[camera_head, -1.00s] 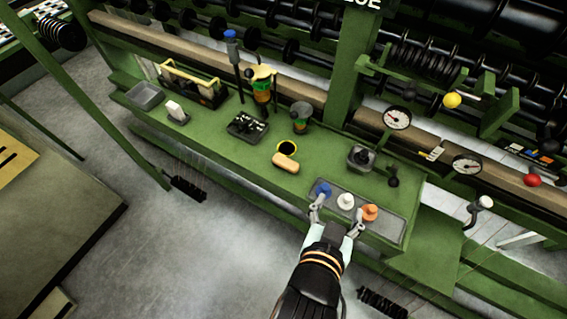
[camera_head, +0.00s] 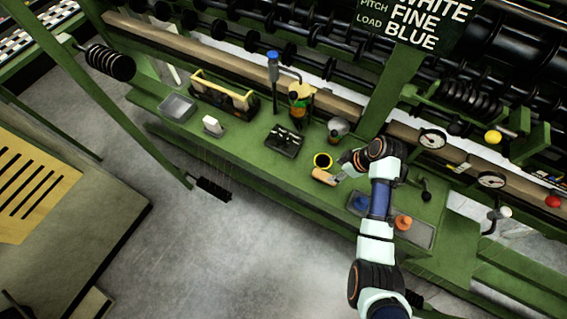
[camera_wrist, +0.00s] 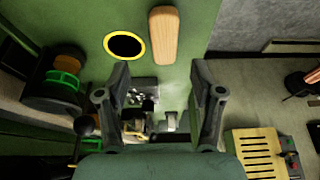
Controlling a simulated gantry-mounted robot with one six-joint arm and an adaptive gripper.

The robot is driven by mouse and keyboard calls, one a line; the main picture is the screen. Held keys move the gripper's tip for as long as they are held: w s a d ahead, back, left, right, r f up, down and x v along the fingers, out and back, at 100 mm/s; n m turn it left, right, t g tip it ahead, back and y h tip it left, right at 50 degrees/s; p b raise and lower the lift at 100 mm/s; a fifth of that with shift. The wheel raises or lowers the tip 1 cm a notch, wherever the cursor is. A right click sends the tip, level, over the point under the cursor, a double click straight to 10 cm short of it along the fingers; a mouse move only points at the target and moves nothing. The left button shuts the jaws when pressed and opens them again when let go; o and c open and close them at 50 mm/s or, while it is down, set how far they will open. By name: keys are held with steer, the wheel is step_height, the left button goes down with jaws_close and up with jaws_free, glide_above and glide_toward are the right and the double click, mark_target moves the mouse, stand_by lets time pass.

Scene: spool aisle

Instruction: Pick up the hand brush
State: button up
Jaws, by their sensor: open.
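The hand brush (camera_head: 324,176) shows as a tan, rounded wooden block lying on the green bench beside a yellow-rimmed black hole. Its bristles are not visible. In the wrist view the hand brush (camera_wrist: 164,36) is upright in the picture at the top, beyond the fingertips. My gripper (camera_wrist: 160,82) is open and empty, its two fingers apart. In the head view my gripper (camera_head: 348,167) is just right of the brush, partly hidden by my wrist. The fingers do not enclose the brush.
The yellow-rimmed hole (camera_head: 323,160) lies close to the brush. A grey tray (camera_head: 421,238) with blue and orange knobs is to the right, partly behind my arm. A dark tray (camera_head: 284,141) and a grey-capped container (camera_head: 338,128) stand farther back. Bare bench lies left of the brush.

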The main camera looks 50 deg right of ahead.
mark_target(326, 176)
steer(key=shift+a+f, duration=0.1)
steer(key=shift+f, duration=0.15)
steer(key=shift+b+x, duration=0.5)
steer(key=shift+x, duration=0.55)
steer(key=b+x, duration=0.1)
steer(key=x, duration=0.4)
steer(key=shift+a+f+b, duration=0.25)
steer(key=shift+b, duration=0.1)
steer(key=c, duration=1.2)
